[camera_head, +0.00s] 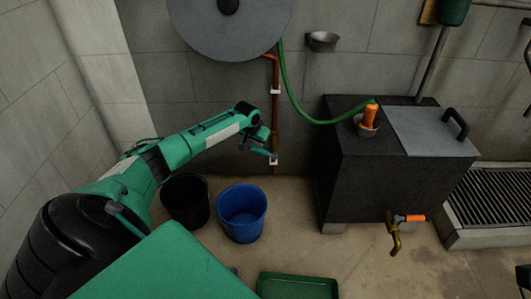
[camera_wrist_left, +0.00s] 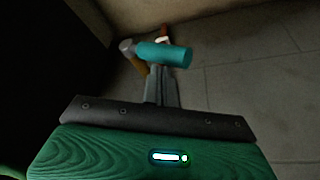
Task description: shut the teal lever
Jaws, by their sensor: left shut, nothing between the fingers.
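The teal lever (camera_wrist_left: 165,54) shows in the left wrist view as a short teal cylinder, lying nearly level across the picture. Its left end meets a grey fitting (camera_wrist_left: 127,47), with a copper-coloured pipe behind. My left gripper (camera_wrist_left: 162,78) is shut and empty, its fingers pointing at the lever. The fingertips are right at the lever's near side; I cannot tell whether they touch. In the head view the left gripper (camera_head: 268,143) is low beside the copper pipe (camera_head: 276,88), and a small teal piece (camera_head: 260,151) shows just below it.
A black bucket (camera_head: 185,201) and a blue bucket (camera_head: 241,213) stand below my left arm. A dark tank (camera_head: 375,178) with an orange-handled tap (camera_head: 411,218) stands to the right. A green hose (camera_head: 296,98) hangs from the round grey vessel (camera_head: 228,28). A green tray (camera_head: 298,286) lies in front.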

